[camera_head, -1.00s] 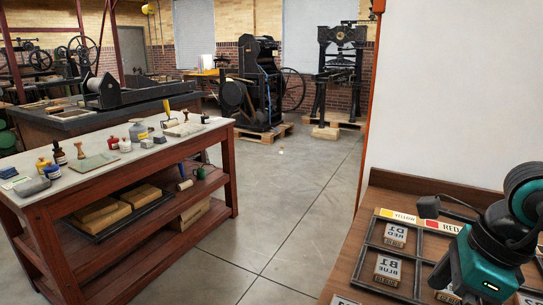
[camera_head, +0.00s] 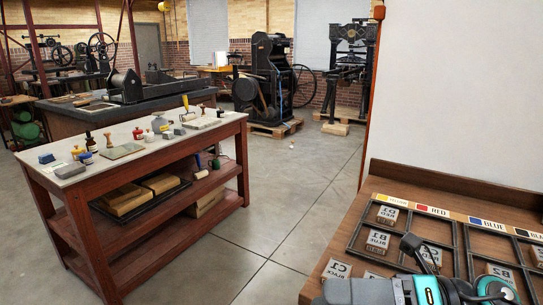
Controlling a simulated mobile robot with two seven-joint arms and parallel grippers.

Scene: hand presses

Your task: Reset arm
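One of my arms, grey and teal with a thin black part on a curved cable, lies along the bottom right edge of the head view. I cannot tell which arm it is. No gripper fingers show on it, and my other arm is not seen. Under and behind it is a dark-framed tray (camera_head: 352,235) with compartments on a brown wooden table. Labelled blocks sit in it, among them a D1 block (camera_head: 387,214) and a B1 block (camera_head: 377,241). The arm hides part of the tray's near side.
Colour labels, including a red label (camera_head: 433,211) and a blue label (camera_head: 487,222), run along the tray's back. A reddish wooden workbench (camera_head: 150,165) with bottles and tools stands at left. Black presses (camera_head: 265,85) stand behind. Grey floor (camera_head: 290,190) between bench and table is clear.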

